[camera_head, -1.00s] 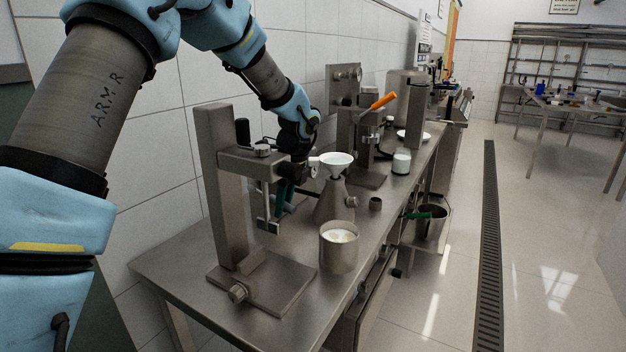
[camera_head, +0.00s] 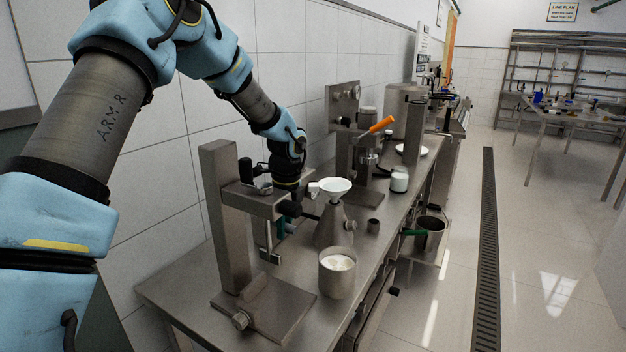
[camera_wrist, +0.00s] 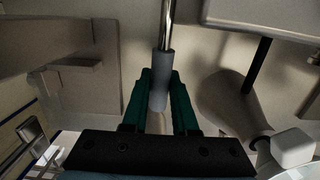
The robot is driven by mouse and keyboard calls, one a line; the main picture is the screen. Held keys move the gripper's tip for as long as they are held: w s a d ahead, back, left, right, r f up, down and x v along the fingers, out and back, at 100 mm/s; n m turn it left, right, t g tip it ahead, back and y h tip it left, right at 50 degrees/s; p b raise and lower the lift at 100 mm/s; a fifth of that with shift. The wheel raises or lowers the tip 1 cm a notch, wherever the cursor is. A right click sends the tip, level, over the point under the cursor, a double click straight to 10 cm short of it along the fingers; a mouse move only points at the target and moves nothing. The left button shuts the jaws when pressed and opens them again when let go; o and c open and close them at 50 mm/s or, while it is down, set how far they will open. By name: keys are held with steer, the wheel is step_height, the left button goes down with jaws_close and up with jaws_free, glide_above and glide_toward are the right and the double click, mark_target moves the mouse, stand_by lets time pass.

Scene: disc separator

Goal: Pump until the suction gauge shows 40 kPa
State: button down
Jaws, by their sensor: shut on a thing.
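My gripper (camera_wrist: 160,88) has its two teal fingers closed on a grey sleeve (camera_wrist: 161,70) at the end of a shiny metal rod (camera_wrist: 167,22). In the head view my gripper (camera_head: 283,221) is low behind the arm of a steel stand (camera_head: 224,215), and its hold is mostly hidden there. A white funnel (camera_head: 333,186) sits on a steel conical flask (camera_head: 331,225) to its right. A steel panel (camera_head: 342,106) with small round fittings stands farther back by the wall. I cannot make out a gauge reading in either view.
A steel cup of white contents (camera_head: 337,275) stands near the bench's front edge. An orange-handled lever (camera_head: 380,125), a white-filled jar (camera_head: 399,183) and a white plate (camera_head: 424,151) are farther back. Bare bench top (camera_head: 190,285) shows at the near left.

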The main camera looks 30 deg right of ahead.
steer(key=shift+a+r+g+p, duration=0.1)
steer(key=shift+r+g+p, duration=0.2)
steer(key=shift+r+p, duration=0.25)
steer(key=r+g+h+p, duration=0.1)
steer(key=p, duration=0.2)
steer(key=shift+w+a+r, duration=0.1)
steer(key=shift+r, duration=0.15)
steer(key=shift+f+g+b, duration=0.1)
steer(key=shift+g+b, duration=0.3)
steer(key=shift+b, duration=0.25)
steer(key=shift+r+g+h, duration=0.7)
steer(key=shift+r+g, duration=0.25)
steer(key=shift+g, duration=0.05)
steer(key=shift+w, duration=0.1)
jaws_free()
steer(key=shift+r, duration=0.1)
